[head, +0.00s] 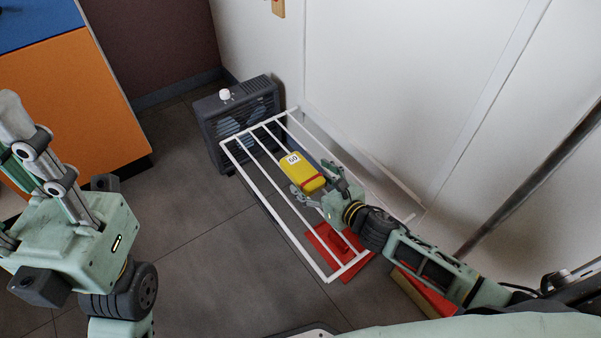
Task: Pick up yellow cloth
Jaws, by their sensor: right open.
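A yellow item with a white label (300,171), which looks like the folded yellow cloth, is at the middle of a white wire drying rack (268,187). A thin red band shows near its lower end. I cannot tell whether it lies on the bars or hangs over them. My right gripper (313,180) is open, with its fingers at the lower right end of the yellow item. I cannot tell whether they touch it. My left gripper (45,165) is raised at the left, far from the rack, its fingertips not clear.
A dark fan heater (212,127) with a white knob stands behind the rack. A red flat object (330,254) is under the rack's near end. A white wall borders the right side, an orange cabinet (75,105) the left. Grey floor is free between.

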